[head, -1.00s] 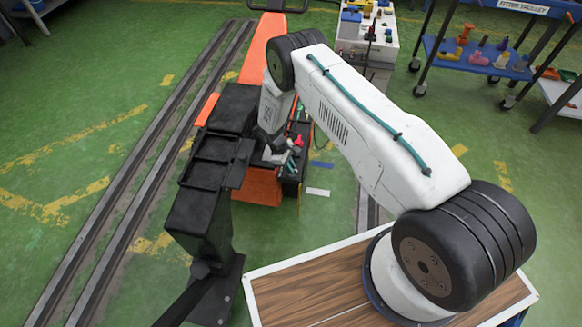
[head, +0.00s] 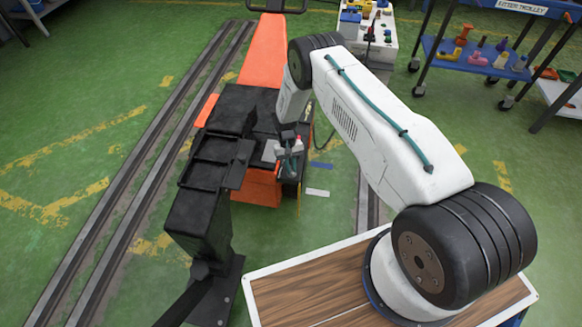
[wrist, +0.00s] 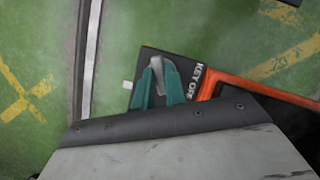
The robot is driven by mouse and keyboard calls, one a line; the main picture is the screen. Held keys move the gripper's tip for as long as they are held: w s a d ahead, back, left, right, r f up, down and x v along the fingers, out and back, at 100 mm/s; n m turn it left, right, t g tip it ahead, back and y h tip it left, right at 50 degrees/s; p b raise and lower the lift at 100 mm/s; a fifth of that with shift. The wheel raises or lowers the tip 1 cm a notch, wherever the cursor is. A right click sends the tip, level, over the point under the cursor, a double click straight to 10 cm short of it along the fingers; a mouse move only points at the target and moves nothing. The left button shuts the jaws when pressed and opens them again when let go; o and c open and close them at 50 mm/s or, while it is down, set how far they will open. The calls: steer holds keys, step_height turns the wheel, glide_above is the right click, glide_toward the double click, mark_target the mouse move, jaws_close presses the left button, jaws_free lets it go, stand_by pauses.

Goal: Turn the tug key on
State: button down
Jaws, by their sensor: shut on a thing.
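My gripper (wrist: 159,80), with teal fingers, is shut on a small grey key lever (wrist: 157,66) in the wrist view. The key stands at a dark panel (wrist: 185,68) with white lettering that begins "KEY"; the rest is partly cut off, so I cannot tell the key's exact setting. In the head view my gripper (head: 289,165) is at the near right end of the orange and black tug (head: 264,55). The key is too small to make out there.
A black stepped structure (head: 200,180) stands close to the left of my gripper. Rails (head: 130,190) run along the green floor. A grey cart (head: 350,40) and a blue fitter trolley (head: 470,60) stand at the back right. An orange edge (wrist: 260,88) borders the panel.

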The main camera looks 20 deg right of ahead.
steer(key=m+y, duration=0.1)
steer(key=m, duration=0.1)
steer(key=m+y, duration=0.1)
steer(key=m, duration=0.2)
steer(key=shift+s+d+t, duration=0.1)
steer(key=shift+d+t, duration=0.05)
steer(key=shift+t, duration=0.15)
steer(key=shift+m, duration=0.3)
steer(key=c, duration=1.4)
jaws_free()
steer(key=shift+c, duration=0.2)
steer(key=v, duration=0.7)
steer(key=shift+r, duration=0.35)
steer(key=shift+d, duration=0.1)
